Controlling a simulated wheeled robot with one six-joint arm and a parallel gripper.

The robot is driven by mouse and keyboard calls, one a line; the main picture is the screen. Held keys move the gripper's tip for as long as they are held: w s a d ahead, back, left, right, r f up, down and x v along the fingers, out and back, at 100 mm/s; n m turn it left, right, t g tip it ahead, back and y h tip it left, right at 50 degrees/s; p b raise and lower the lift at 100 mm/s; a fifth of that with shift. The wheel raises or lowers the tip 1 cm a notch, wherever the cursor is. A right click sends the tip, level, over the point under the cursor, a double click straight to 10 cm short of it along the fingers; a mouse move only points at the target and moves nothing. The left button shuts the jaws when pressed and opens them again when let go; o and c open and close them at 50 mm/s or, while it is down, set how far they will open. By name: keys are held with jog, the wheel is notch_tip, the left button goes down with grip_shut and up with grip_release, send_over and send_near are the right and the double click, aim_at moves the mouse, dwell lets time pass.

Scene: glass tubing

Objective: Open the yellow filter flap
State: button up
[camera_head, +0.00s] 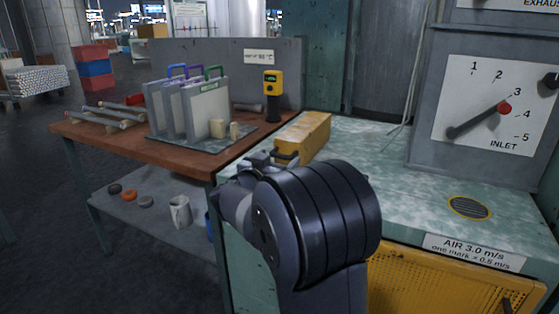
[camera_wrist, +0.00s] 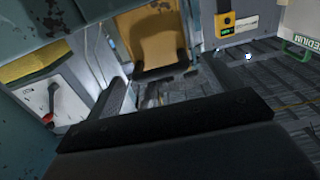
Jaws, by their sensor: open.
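The yellow perforated flap (camera_head: 430,285) is on the bench front at lower right in the head view, its lower part cut off by the frame. A dark handle (camera_head: 507,305) shows at its right. My arm covers its left end. My gripper (camera_head: 258,160) is above the bench, apart from the flap and near a yellow block (camera_head: 303,135). In the wrist view, my gripper (camera_wrist: 167,75) has its fingers wide apart with nothing held. A yellow body (camera_wrist: 152,38) with a dark bar at its edge lies beyond them, likely that block. I cannot identify the flap there.
The inlet dial (camera_head: 490,105) with a red knob stands at the right, above a round yellow-ringed grille (camera_head: 469,208). An air-speed label (camera_head: 474,252) is above the flap. A brown table (camera_head: 85,132) at left holds upright panels and a yellow meter (camera_head: 273,90). A mug (camera_head: 180,212) sits below.

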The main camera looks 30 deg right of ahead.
jog(key=shift+x, duration=1.15)
jog(key=c, duration=1.3)
jog(key=shift+r, duration=0.1)
